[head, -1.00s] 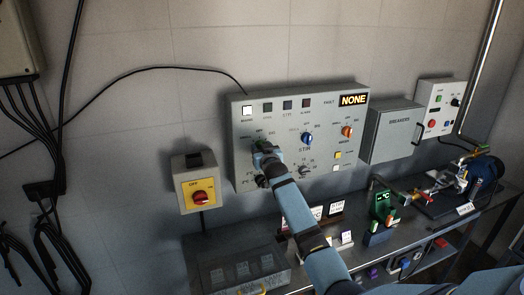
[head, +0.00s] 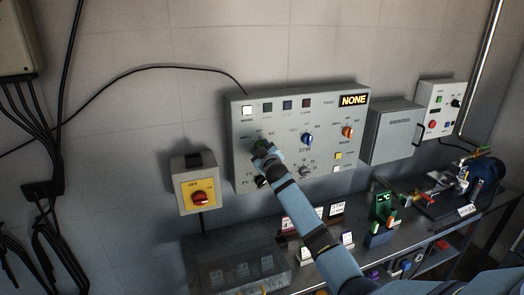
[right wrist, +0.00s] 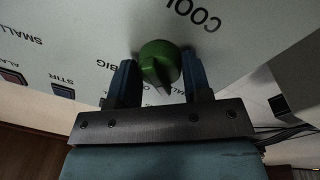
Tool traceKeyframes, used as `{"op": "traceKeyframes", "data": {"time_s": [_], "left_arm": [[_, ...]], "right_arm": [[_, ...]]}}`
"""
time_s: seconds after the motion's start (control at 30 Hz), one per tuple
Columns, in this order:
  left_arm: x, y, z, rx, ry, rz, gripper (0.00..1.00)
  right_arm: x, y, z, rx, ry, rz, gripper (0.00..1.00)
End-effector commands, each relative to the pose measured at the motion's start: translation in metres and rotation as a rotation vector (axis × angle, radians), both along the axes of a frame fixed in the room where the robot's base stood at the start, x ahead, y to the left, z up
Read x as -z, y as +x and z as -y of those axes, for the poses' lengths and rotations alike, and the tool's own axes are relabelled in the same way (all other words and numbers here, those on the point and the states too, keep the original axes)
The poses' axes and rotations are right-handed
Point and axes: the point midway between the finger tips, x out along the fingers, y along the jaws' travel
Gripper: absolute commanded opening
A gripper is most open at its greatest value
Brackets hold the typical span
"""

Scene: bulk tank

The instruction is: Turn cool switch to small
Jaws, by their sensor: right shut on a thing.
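The grey control panel (head: 290,182) is on the wall in the head view. Its green cool knob (head: 261,144) is at the left, mostly hidden by my right gripper (head: 262,151). In the right wrist view the green knob (right wrist: 158,62) sits between the two blue fingers of my right gripper (right wrist: 160,75), which is shut on it. The knob's ridge points down in that view, towards the gripper body. A COOL label is beside it; a label near the right finger is partly hidden. My left gripper is not in view.
The panel also carries a blue stir knob (head: 307,139) and an orange knob (head: 347,132). A yellow box with a red switch (head: 199,197) is at the left. A grey breaker box (head: 393,133) is at the right. A bench (head: 300,263) with several small items stands below.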

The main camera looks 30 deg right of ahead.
Motion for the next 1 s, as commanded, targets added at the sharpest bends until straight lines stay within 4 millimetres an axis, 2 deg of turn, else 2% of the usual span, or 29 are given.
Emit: {"op": "traceKeyframes", "data": {"time_s": [0.37, 0.4, 0.5, 0.83, 1.0], "left_arm": [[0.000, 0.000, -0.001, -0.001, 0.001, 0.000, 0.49], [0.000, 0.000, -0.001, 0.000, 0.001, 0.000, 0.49], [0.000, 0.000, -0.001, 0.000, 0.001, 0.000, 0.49], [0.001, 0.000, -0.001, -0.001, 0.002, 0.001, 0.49], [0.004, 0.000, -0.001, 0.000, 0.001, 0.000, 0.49]], "right_arm": [[0.000, 0.000, 0.000, 0.000, -0.008, -0.002, 0.21], [0.000, 0.000, 0.000, 0.000, -0.008, -0.002, 0.47], [0.000, 0.000, 0.000, 0.000, -0.007, -0.002, 0.70], [0.001, -0.003, -0.001, 0.000, -0.006, -0.002, 0.70], [0.004, -0.022, -0.006, -0.001, -0.007, -0.002, 0.70]]}}
